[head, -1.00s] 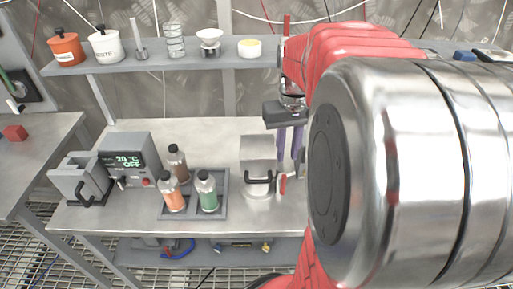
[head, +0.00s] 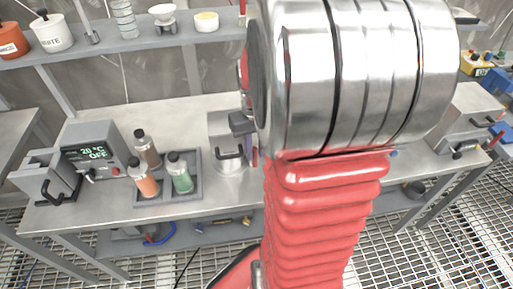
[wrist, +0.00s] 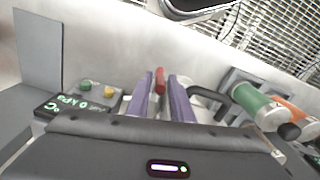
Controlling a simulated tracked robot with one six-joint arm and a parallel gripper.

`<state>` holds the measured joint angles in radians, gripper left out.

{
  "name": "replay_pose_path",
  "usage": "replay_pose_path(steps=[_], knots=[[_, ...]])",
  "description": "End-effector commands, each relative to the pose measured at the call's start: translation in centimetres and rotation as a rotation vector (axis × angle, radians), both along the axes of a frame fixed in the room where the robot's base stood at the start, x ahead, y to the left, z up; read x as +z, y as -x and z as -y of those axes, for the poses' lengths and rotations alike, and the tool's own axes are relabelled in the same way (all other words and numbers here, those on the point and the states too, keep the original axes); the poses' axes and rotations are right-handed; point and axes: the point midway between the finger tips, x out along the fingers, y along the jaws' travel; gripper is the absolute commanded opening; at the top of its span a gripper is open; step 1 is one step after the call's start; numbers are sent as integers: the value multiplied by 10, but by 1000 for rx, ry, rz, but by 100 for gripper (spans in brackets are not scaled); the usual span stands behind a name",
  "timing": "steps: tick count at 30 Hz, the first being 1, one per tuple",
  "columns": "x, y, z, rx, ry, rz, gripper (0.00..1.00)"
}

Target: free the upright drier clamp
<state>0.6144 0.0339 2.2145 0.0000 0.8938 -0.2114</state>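The drier (head: 228,128), a grey metal unit with a black handle, stands upright on the bench in the head view. Its round base shows, but my arm covers its right side. In the wrist view a small red clamp lever (wrist: 160,80) stands between the two purple fingers of my gripper (wrist: 160,88). Narrow gaps show on both sides of the lever, so the fingers look open around it. The drier's black handle (wrist: 219,102) is just right of the fingers. In the head view my gripper (head: 248,142) is mostly hidden behind my arm, beside the drier.
A control box (head: 92,155) reads 20 °C OFF. A shelf (head: 100,46) with jars runs above. Another button box (wrist: 97,92) is left of my fingers.

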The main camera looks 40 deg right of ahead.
Motion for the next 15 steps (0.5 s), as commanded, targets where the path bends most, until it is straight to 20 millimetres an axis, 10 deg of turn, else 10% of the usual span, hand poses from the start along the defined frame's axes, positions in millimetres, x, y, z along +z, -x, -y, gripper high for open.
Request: replay_pose_path(steps=[15], knots=[[1, 0, 1, -1, 1, 1, 0]])
